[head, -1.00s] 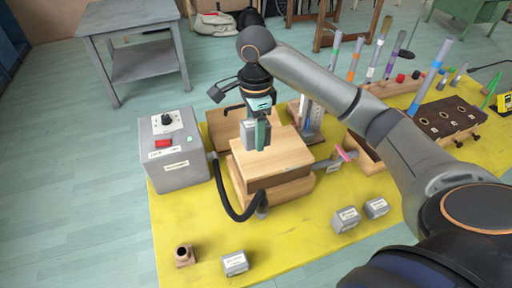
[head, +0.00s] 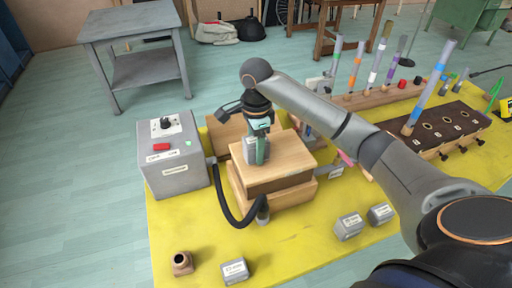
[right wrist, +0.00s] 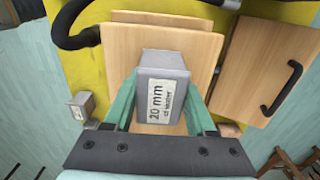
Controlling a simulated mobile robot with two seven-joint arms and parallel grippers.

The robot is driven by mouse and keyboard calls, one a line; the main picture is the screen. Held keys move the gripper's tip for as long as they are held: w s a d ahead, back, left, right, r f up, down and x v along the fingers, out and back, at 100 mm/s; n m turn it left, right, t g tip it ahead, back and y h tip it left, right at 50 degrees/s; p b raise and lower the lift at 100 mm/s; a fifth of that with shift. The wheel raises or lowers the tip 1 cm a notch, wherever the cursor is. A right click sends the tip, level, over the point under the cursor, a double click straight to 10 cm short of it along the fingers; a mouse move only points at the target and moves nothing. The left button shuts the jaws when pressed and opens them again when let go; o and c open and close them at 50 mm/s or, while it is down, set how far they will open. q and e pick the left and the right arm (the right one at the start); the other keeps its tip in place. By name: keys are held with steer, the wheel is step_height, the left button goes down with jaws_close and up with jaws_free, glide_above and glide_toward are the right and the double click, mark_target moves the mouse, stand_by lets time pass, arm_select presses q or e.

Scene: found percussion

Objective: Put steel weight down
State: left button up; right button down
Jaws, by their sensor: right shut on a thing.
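The steel weight (head: 251,152) is a grey block; its label in the right wrist view (right wrist: 166,72) reads "20 mm of water". My right gripper (head: 262,150) is shut on it, with green fingers on either side of the weight. The weight is over the light wooden top board (head: 284,158) of the bellows-like box, at or very near its surface; I cannot tell if it touches. The board also shows in the right wrist view (right wrist: 115,55). My left gripper is in neither view.
A grey control box (head: 172,175) stands left of the wooden box, with a black hose (head: 222,205) in front. Other grey weights (head: 234,270) (head: 348,226) (head: 381,214) and a brown cup (head: 182,263) sit on the yellow mat (head: 290,236). Coloured pipes (head: 373,65) stand at right.

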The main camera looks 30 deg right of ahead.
steer(key=shift+c, duration=1.1)
jaws_free()
steer(key=shift+f, duration=0.1)
step_height(320, 180, up, 12)
steer(key=p, duration=0.3)
